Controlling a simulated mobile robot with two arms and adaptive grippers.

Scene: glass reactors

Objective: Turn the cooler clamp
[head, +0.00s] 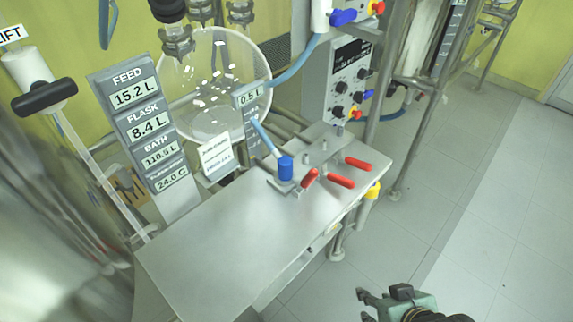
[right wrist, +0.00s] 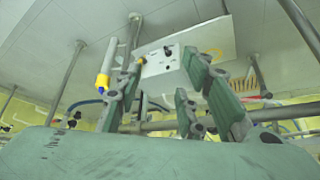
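Several red-handled clamps sit on the steel table (head: 205,262) in the head view. One red handle (head: 310,178) is beside a blue cylindrical fitting (head: 286,168) with a blue hose. Two more red handles, one in front (head: 340,181) and one behind (head: 357,163), lie at the table's right end. No label shows which is the cooler clamp. My right gripper (head: 363,305) is low in the head view, right of the table and apart from the clamps. In the right wrist view its fingers (right wrist: 160,75) are spread and empty. My left gripper is not in view.
A display column (head: 145,120) and a round glass vessel (head: 210,85) stand behind the table. A grey control box (head: 345,75) and steel posts (head: 395,90) rise behind the clamps. The front of the table and the floor (head: 460,190) to the right are clear.

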